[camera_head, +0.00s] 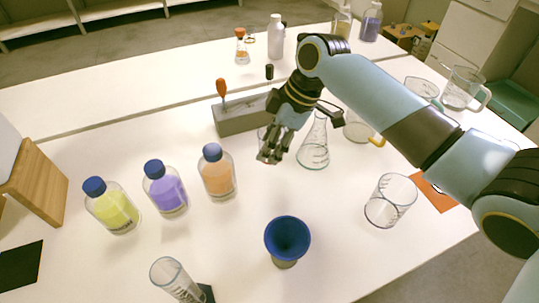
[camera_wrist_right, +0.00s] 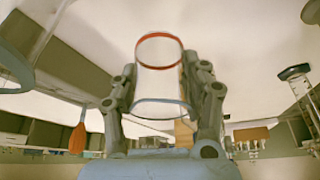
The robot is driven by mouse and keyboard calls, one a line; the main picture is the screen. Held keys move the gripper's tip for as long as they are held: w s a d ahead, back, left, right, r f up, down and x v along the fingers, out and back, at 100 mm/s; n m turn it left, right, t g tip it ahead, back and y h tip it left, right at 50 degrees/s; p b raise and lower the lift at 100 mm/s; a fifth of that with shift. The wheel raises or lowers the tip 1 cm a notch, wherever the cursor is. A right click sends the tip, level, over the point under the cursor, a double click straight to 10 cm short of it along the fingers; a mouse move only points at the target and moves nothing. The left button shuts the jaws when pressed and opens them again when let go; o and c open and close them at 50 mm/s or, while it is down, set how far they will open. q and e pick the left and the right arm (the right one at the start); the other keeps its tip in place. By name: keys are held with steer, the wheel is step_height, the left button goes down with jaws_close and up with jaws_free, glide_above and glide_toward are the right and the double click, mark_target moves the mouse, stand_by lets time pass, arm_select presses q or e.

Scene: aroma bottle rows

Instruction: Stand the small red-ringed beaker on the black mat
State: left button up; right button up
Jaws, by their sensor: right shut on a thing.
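My right gripper (camera_head: 271,152) hangs over the middle of the white table in the head view. In the right wrist view its two fingers (camera_wrist_right: 160,75) are closed on the sides of a clear beaker with a red ring (camera_wrist_right: 158,50), which sits between them. In the head view the beaker is mostly hidden by the gripper and hard to make out. The black mat (camera_head: 20,265) lies flat at the lower left edge of the head view, cut off by the frame, with nothing seen on it. My left gripper is not in view.
Bottles of yellow (camera_head: 112,207), purple (camera_head: 165,190) and orange (camera_head: 217,174) liquid stand in a row between gripper and mat. A blue funnel (camera_head: 287,238) and a glass cylinder (camera_head: 175,280) stand in front. A conical flask (camera_head: 314,150) is close right of the gripper, a grey block (camera_head: 235,118) behind.

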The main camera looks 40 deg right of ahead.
step_height(320, 180, down, 3)
steer(key=shift+w+f, duration=0.1)
steer(key=shift+f, duration=0.4)
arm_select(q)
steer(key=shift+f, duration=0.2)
arm_select(e)
steer(key=shift+f, duration=0.15)
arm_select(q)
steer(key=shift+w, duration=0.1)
arm_select(e)
steer(key=o, duration=1.1)
steer(key=shift+o, duration=0.2)
